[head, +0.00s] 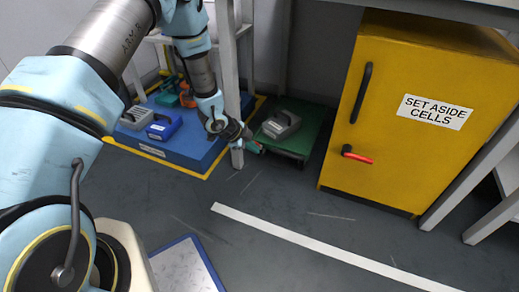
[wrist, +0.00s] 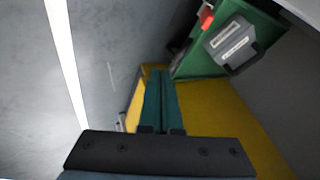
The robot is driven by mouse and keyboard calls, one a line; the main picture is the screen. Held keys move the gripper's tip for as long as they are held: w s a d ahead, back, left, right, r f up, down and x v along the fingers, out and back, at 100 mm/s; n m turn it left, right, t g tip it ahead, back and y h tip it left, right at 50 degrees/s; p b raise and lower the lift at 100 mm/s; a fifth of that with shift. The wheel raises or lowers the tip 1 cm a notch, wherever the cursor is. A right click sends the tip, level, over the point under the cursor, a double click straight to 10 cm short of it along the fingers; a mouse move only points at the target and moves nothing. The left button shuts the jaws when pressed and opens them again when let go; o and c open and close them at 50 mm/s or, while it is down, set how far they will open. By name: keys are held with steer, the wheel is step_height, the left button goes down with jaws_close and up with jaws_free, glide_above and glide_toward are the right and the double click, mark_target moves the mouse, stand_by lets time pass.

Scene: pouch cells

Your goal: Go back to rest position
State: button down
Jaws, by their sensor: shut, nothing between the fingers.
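My gripper (head: 252,147) is in the head view, low in front of the green platform, with its teal fingers pointing to the right. In the wrist view its two teal fingers (wrist: 161,72) lie side by side, closed with nothing between them. A grey case (head: 281,124) with a handle sits on the green platform (head: 305,140). The grey case also shows in the wrist view (wrist: 230,42), apart from the fingers. My arm reaches in from the left of the head view.
A yellow cabinet (head: 400,150) marked "SET ASIDE CELLS" stands at right, door shut, with a red-handled latch (head: 357,155). A blue platform (head: 180,150) holding a blue case (head: 164,126) and other items is at left. A table leg (head: 232,90) stands close by. Open floor lies in front.

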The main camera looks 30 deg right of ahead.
steer(key=shift+a+r, duration=0.35)
steer(key=shift+r, duration=0.1)
steer(key=w+a+r+n+t+y, duration=0.25)
steer(key=w+a+r+n, duration=0.35)
steer(key=w+a+r, duration=0.35)
steer(key=w+a+r+n+t+y, duration=0.1)
steer(key=a+r+n, duration=0.3)
steer(key=a, duration=0.4)
steer(key=w+a+r+n+t+y, duration=0.1)
steer(key=a+r+n, duration=0.2)
steer(key=a+r, duration=0.3)
steer(key=s+a+r+n+g+y, duration=0.1)
steer(key=s+a+r+n, duration=0.3)
steer(key=s+a+n, duration=0.4)
steer(key=s+a+r+n+g+y, duration=0.15)
steer(key=s+a+r+n, duration=0.4)
steer(key=a, duration=0.55)
step_height(320, 180, up, 36)
steer(key=p, duration=3.7)
steer(key=shift+s+d+m+p, duration=0.25)
steer(key=shift+d+m+p, duration=0.05)
steer(key=shift+d+m, duration=0.1)
steer(key=shift+r, duration=0.1)
